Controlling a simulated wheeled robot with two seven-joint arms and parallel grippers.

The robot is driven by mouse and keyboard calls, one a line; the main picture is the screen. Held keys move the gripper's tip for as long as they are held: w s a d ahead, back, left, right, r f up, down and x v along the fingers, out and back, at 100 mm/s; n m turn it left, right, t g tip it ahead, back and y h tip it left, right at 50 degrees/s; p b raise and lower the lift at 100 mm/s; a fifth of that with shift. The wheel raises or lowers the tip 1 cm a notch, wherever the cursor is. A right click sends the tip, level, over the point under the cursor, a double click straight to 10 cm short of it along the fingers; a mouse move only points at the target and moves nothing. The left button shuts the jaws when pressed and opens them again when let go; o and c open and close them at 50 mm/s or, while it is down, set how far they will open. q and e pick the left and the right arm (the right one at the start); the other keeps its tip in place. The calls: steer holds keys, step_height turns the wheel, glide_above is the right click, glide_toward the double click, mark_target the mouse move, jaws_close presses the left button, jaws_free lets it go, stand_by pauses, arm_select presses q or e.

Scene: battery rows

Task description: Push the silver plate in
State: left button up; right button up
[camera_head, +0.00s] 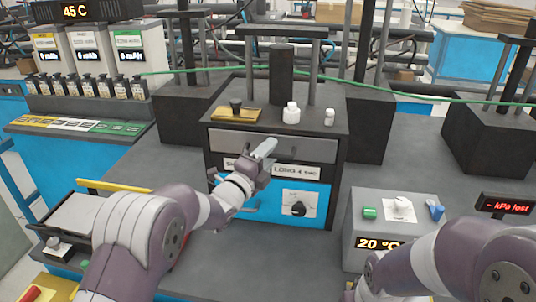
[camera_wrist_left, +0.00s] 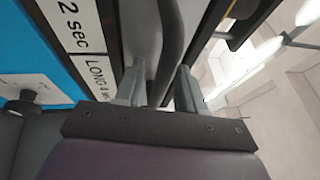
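The silver plate (camera_head: 230,144) is the wide grey front panel at the top of the black cabinet, above the white timing labels. My left gripper (camera_head: 264,149) is in front of it, near its middle, and hides part of it. In the left wrist view, the two fingers (camera_wrist_left: 160,80) are apart, one on each side of a dark bar (camera_wrist_left: 170,45) that runs in front of the silver surface (camera_wrist_left: 143,25). A small gap shows beside the bar; I cannot tell whether a finger touches it. My right arm is at the lower right; its gripper is not visible.
White labels (camera_head: 295,171) and a blue panel with a black knob (camera_head: 298,208) lie below the plate. A grey box with a 20 °C display (camera_head: 380,243) stands to the right.

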arm_select(q)
steer(key=shift+s+a+f, duration=0.15)
steer(key=shift+s, duration=0.05)
steer(key=b+v, duration=0.3)
steer(key=v, duration=0.9)
steer(key=shift+s, duration=0.1)
